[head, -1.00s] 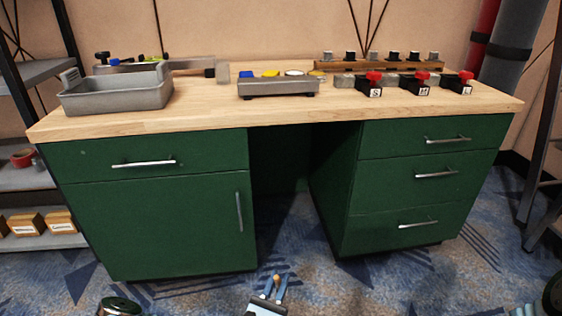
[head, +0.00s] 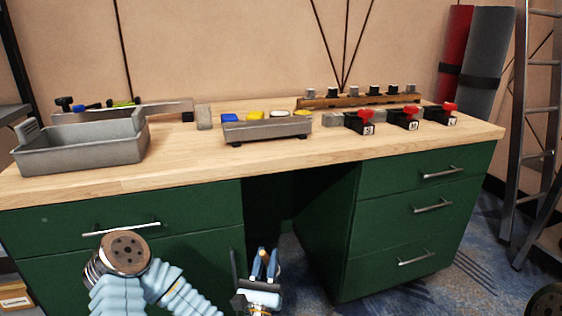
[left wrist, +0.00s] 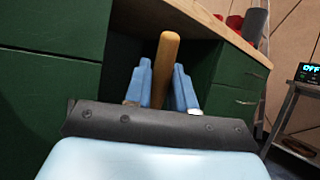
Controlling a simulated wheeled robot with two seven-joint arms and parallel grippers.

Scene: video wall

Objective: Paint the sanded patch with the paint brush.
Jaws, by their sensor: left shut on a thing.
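My left gripper (head: 262,264) is low in front of the workbench's knee gap in the head view. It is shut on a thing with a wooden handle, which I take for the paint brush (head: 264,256). In the left wrist view the handle (left wrist: 165,68) stands up between the two blue fingers (left wrist: 161,90). The bristles are not visible. I cannot make out a sanded patch in either view. My right gripper is not in view.
The workbench (head: 180,166) has a wooden top and green drawers. On it are a grey tray (head: 80,150), a grey block with coloured buttons (head: 267,128), black boxes with red switches (head: 403,120) and a wooden rack (head: 360,99). A ladder (head: 530,120) stands right.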

